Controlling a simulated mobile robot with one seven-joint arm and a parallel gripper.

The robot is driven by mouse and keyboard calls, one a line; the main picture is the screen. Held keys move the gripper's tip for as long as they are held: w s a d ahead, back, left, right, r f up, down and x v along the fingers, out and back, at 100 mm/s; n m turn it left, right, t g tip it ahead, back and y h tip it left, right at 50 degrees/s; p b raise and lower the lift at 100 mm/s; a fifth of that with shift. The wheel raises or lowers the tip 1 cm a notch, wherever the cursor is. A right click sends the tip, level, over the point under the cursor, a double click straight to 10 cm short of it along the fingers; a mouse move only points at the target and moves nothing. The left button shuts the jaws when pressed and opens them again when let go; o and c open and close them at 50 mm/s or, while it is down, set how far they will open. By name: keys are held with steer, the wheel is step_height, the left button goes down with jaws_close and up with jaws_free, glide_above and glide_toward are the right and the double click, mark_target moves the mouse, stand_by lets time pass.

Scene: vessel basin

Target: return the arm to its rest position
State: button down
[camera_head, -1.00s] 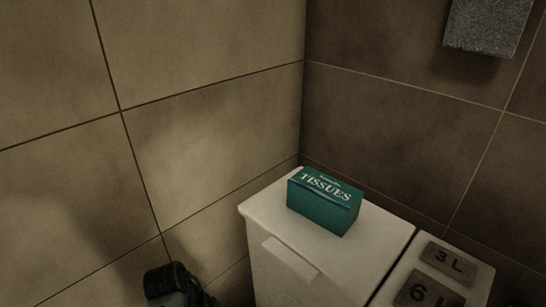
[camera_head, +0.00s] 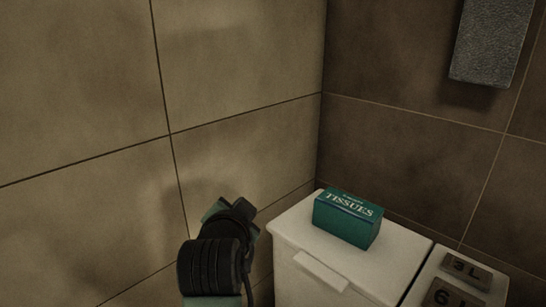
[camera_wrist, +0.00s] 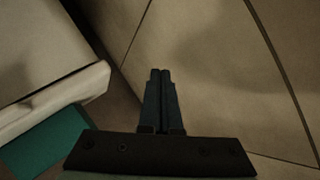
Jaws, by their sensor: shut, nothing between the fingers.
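My gripper (camera_wrist: 160,74) shows in the wrist view with its two dark fingers pressed together and nothing between them. It points toward the beige tiled wall, apart from it as far as I can tell.
The beige tiled wall (camera_head: 80,100) is bare at the left.

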steer(key=s+d+r+n+t, duration=0.1)
steer(key=s+r+t, duration=0.1)
steer(key=r, duration=0.5)
steer(key=s+d+r+n+t, duration=0.1)
steer(key=d+r+t, duration=0.1)
steer(key=r, duration=0.4)
steer(key=s+d+r+n+t, duration=0.3)
steer(key=s+r+n+t, duration=0.55)
steer(key=s+r, duration=1.3)
step_height(320, 180, up, 34)
steer(key=w+m+t+p, duration=0.1)
steer(key=w+m+p, duration=0.1)
steer(key=p, duration=3.1)
steer(key=shift+f+p, duration=0.2)
steer(key=shift+p, duration=0.1)
steer(key=c, duration=1.5)
jaws_free()
steer(key=shift+r, duration=0.15)
steer(key=o, duration=0.7)
steer(key=shift+s+a, duration=0.1)
